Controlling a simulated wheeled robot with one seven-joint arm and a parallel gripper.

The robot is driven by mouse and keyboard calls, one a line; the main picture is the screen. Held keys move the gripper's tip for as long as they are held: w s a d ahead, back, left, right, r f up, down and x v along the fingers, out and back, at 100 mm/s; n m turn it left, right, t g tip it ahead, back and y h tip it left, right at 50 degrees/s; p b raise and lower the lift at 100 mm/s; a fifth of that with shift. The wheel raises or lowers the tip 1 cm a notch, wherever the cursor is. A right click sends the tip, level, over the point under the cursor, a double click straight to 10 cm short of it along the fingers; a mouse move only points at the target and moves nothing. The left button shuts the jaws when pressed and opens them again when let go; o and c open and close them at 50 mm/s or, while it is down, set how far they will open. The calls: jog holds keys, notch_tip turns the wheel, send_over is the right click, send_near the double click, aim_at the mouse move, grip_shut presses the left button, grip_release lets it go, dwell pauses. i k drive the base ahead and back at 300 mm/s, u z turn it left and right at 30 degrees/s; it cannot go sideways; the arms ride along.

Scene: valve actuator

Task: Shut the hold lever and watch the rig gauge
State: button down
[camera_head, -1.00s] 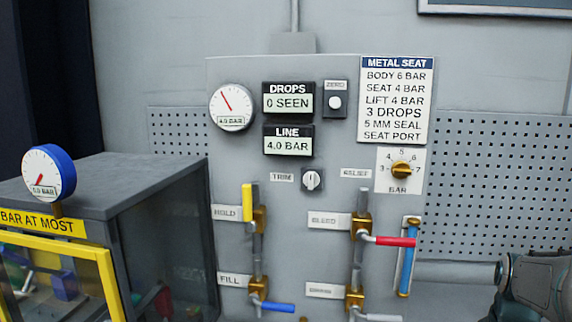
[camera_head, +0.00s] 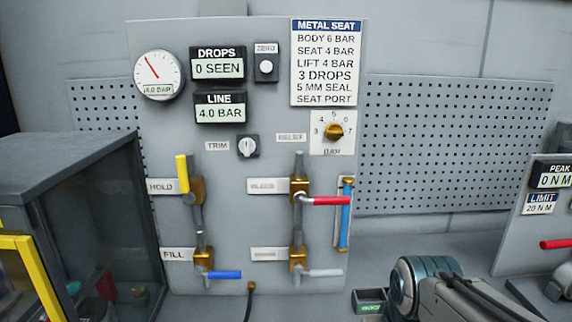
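The yellow hold lever (camera_head: 182,172) stands upright, in line with its vertical pipe, beside the HOLD label (camera_head: 161,186) on the grey panel. A round white gauge (camera_head: 158,75) at the panel's upper left has a red needle pointing up and left and a readout of 4.0 BAR. The LINE display (camera_head: 220,107) reads 4.0 BAR and the DROPS display (camera_head: 217,64) reads 0 SEEN. My gripper is out of view; only part of my arm shows at the lower right.
A blue fill lever (camera_head: 224,275), a red lever (camera_head: 331,201) and a grey lever (camera_head: 325,273) stick out sideways to the right. A grey cabinet (camera_head: 70,150) with a yellow frame stands at the left. A pegboard (camera_head: 450,140) and another panel (camera_head: 535,230) are at the right.

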aim_at(188, 198)
jog(key=z, duration=1.2)
jog(key=k, duration=1.3)
jog(key=u, duration=0.8)
jog(key=i, duration=1)
